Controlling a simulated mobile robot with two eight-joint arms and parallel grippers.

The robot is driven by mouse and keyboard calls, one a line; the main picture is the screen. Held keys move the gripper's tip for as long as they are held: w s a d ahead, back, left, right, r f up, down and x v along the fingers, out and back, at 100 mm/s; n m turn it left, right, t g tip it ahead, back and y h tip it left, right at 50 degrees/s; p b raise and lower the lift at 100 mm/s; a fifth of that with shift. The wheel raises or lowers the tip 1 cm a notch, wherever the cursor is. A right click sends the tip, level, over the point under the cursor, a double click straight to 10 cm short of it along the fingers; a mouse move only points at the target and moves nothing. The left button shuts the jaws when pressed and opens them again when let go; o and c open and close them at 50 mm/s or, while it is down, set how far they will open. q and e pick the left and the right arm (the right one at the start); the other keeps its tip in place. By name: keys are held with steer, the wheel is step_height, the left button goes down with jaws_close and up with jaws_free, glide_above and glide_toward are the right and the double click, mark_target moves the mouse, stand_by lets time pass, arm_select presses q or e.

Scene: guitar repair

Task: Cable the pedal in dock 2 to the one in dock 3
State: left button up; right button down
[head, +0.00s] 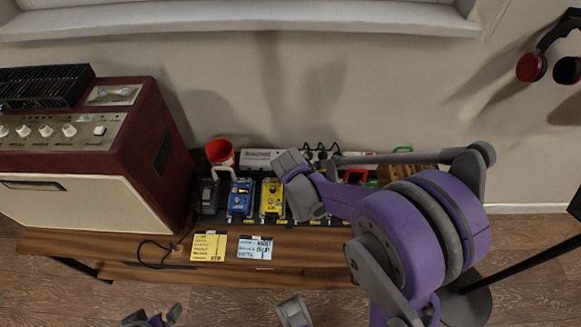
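A row of pedals sits on a dark board on the bench: a black one (209,196), a blue one (240,197) and a yellow one (272,198). A white loop (223,170), apparently a patch cable, arches between the black and blue pedals. My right gripper (296,186) is over the board just right of the yellow pedal and hides what lies behind it. Its fingers are partly seen, and whether they hold anything is unclear. My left gripper (155,314) is low at the bottom edge, in front of the bench, its fingers apart. Dock numbers are not readable.
A maroon amplifier (150,150) stands left of the board. Yellow (208,247) and blue (255,248) notes lie on the bench front (310,265).

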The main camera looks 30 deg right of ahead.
steer(key=shift+f, duration=0.1)
steer(key=shift+c, duration=2.2)
jaws_free()
steer(key=shift+r+p, duration=2.9)
steer(key=shift+r, duration=1.15)
arm_select(q)
step_height(320, 180, up, 6)
steer(key=shift+r, duration=0.15)
step_height(320, 180, up, 10)
steer(key=w+p, duration=0.2)
steer(key=p, duration=0.7)
steer(key=shift+t, duration=0.4)
arm_select(e)
steer(key=s+a+r+m+y, duration=0.1)
steer(key=s+a+r+m, duration=0.2)
steer(key=s, duration=0.4)
steer(key=s+a+r+m+y, duration=0.1)
steer(key=s+a+r+m, duration=0.3)
steer(key=s+r, duration=0.3)
steer(key=s+a+r+m+y, duration=0.1)
steer(key=s+a+r+m, duration=0.2)
steer(key=s, duration=0.4)
step_height(320, 180, up, 2)
steer(key=shift+a+r+m+y, duration=0.1)
steer(key=shift+a+m+y, duration=0.25)
steer(key=shift+m, duration=0.45)
